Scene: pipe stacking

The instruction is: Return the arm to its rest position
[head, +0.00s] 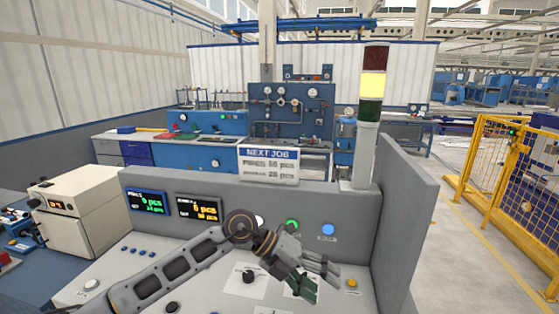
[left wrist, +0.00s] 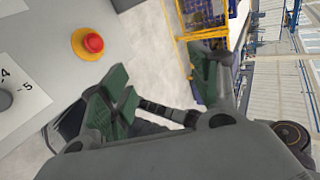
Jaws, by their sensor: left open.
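My left arm (head: 178,271) reaches in from the lower left over the light grey control panel (head: 205,296). My left gripper (head: 320,280) is above the right part of that panel, open, with green finger pads and nothing between them. In the left wrist view the open gripper (left wrist: 160,92) shows its green pads apart. A red push button on a yellow base (left wrist: 93,42) is on the panel there, clear of the fingers. My right gripper does not show.
A panel back wall (head: 345,245) carries two displays (head: 147,202) (head: 198,209) and lit buttons. A signal tower (head: 372,100) with its yellow lamp lit stands on the right. A cream box (head: 77,210) is at left. A yellow fence (head: 500,170) is farther right.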

